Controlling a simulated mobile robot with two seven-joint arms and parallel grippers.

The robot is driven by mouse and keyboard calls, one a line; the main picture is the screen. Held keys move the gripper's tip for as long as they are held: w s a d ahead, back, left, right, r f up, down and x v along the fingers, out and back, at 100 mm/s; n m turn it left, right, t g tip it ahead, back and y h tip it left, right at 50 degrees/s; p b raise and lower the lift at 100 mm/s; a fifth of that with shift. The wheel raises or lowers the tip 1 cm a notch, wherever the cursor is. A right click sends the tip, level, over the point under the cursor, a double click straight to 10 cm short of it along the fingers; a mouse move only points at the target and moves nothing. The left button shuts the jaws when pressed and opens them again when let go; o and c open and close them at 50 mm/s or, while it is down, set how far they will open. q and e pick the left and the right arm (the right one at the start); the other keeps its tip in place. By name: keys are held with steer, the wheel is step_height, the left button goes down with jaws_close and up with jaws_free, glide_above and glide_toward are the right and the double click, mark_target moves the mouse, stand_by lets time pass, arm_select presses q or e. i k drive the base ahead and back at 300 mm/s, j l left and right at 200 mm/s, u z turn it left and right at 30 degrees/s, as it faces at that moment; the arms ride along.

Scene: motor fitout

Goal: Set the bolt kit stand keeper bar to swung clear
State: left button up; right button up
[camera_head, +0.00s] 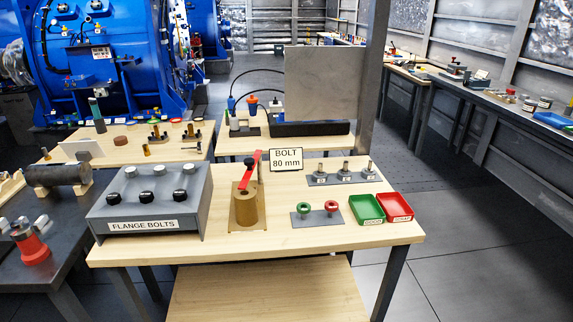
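A red bar (250,171) with a black knob stands tilted up above a brass-coloured cylinder (246,206) on a brown base, near the middle of the light wooden table. It looks like the keeper bar. Beside it, to the left, is a grey stand labelled FLANGE BOLTS (142,225). The stand has silver round heads on its top and several black knobs in front of them. I cannot tell from this view whether the bar lies over anything. Neither of my grippers is in view.
A BOLT 80 mm sign (286,160) stands behind the bar. To the right are a plate with green and red rings (317,214), a rack of studs (342,174), a green tray (366,209) and a red tray (395,207). The table's front strip is clear.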

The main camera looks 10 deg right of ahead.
mark_target(251, 163)
steer(key=i+j, duration=0.15)
steer(key=j, duration=0.2)
steer(key=i+j, duration=0.1)
steer(key=j, duration=0.2)
steer(key=i+j, duration=0.15)
steer(key=j, duration=0.2)
steer(key=i+j, duration=0.15)
steer(key=j, duration=0.15)
steer(key=i+j, duration=0.1)
steer(key=j, duration=0.25)
